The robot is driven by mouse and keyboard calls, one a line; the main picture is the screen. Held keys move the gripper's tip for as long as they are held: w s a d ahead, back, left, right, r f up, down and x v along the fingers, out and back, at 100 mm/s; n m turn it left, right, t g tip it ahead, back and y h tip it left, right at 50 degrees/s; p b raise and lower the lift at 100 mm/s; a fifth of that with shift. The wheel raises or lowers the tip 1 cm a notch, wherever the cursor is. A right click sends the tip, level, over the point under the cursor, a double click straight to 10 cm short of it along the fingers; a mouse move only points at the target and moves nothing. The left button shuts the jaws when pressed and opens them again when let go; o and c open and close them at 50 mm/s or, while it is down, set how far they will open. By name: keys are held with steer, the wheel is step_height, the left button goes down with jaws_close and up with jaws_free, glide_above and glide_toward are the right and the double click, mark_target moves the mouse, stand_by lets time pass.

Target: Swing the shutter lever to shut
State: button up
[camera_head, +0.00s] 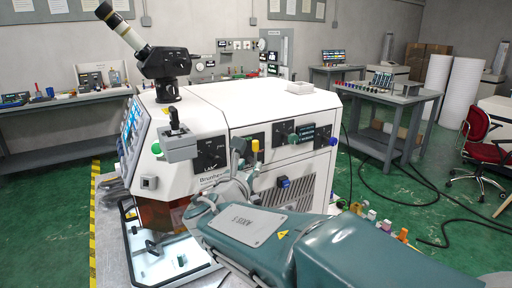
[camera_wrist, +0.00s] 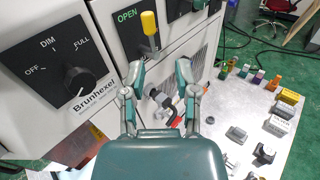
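The shutter lever (camera_wrist: 149,24) has a yellow handle and points up on a black plate on the machine's side. The green word OPEN (camera_wrist: 127,15) stands just left of its handle; I see no shut mark. The lever also shows in the head view (camera_head: 255,146). My gripper (camera_wrist: 160,68) is open. Its two fingers stand apart just below the yellow handle, with the lever's grey lower part between their tips in the wrist picture. I cannot tell whether a finger touches it. In the head view my gripper (camera_head: 240,165) is partly hidden behind my arm.
A black OFF/DIM/FULL knob (camera_wrist: 79,79) sits left of the lever, and another black control plate (camera_wrist: 180,8) sits right of it. A metal table (camera_wrist: 225,110) below holds several small coloured parts. A microscope (camera_head: 165,62) stands on the white machine (camera_head: 250,98).

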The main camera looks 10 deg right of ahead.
mark_target(254, 147)
steer(key=shift+n+t, duration=0.3)
steer(key=shift+n, duration=0.2)
steer(key=x, duration=0.6)
steer(key=a+x, duration=0.1)
steer(key=x, duration=0.3)
steer(key=shift+w+r, duration=0.1)
steer(key=shift+w, duration=0.2)
steer(key=shift+w+a, duration=0.1)
steer(key=shift+w, duration=0.35)
jaws_close()
